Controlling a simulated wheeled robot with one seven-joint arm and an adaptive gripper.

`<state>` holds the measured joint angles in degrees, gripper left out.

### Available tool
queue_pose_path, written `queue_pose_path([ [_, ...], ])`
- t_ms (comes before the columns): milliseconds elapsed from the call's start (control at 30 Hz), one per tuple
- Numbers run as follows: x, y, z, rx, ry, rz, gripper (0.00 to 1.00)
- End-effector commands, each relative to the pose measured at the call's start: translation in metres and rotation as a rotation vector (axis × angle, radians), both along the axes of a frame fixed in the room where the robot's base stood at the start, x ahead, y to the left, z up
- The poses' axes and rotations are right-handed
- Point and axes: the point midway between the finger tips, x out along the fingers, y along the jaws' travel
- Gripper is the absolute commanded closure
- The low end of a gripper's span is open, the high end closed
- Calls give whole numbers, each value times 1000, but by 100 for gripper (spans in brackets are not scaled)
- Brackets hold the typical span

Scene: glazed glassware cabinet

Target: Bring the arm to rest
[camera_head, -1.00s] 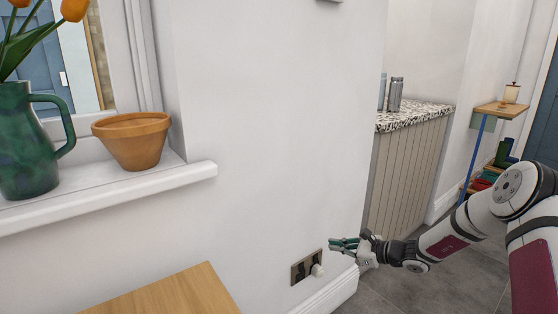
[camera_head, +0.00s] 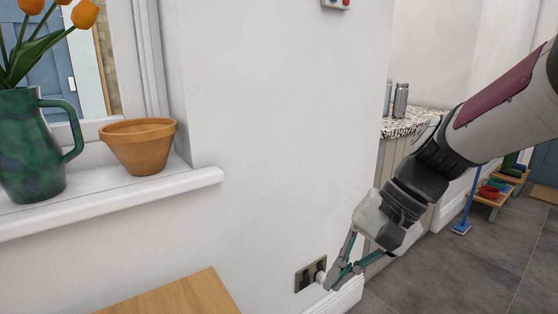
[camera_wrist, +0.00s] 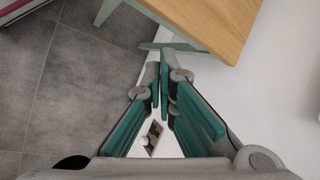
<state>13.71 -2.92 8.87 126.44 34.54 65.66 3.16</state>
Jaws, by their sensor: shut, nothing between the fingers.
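My gripper (camera_head: 340,280) is at the lower right of the head view, pointing down and to the left in front of the white wall. Its green fingers are shut and hold nothing. In the wrist view the fingertips of my gripper (camera_wrist: 164,75) meet near the middle of the picture. My arm reaches in from the right edge of the head view, bent downward at the wrist. From the head view I cannot tell whether the fingers touch the wall or socket behind them.
A wall socket (camera_head: 311,274) sits right beside the fingers in the picture. A wooden tabletop (camera_head: 180,297) is at lower left; it also shows in the wrist view (camera_wrist: 215,25). A green jug (camera_head: 30,150) and a terracotta pot (camera_head: 140,148) stand on the windowsill (camera_head: 110,205). Grey floor (camera_head: 440,275) is open at right.

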Motion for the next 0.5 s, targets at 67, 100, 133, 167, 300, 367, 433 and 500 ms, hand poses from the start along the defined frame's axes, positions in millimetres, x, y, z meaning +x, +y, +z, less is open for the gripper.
queue_pose_path([
  [67, -31, -5, 9, -67, -32, 66, 100],
  [100, -47, -9, 12, -101, -43, 98, 100],
  [133, -58, -12, 13, -127, -52, 120, 100],
  [167, -69, -15, 15, -152, -61, 143, 100],
  [300, -119, -34, 18, -266, -99, 241, 100],
  [367, -138, -42, 18, -311, -114, 277, 100],
  [433, -156, -52, 17, -356, -128, 311, 100],
  [500, -171, -60, 16, -394, -141, 338, 100],
])
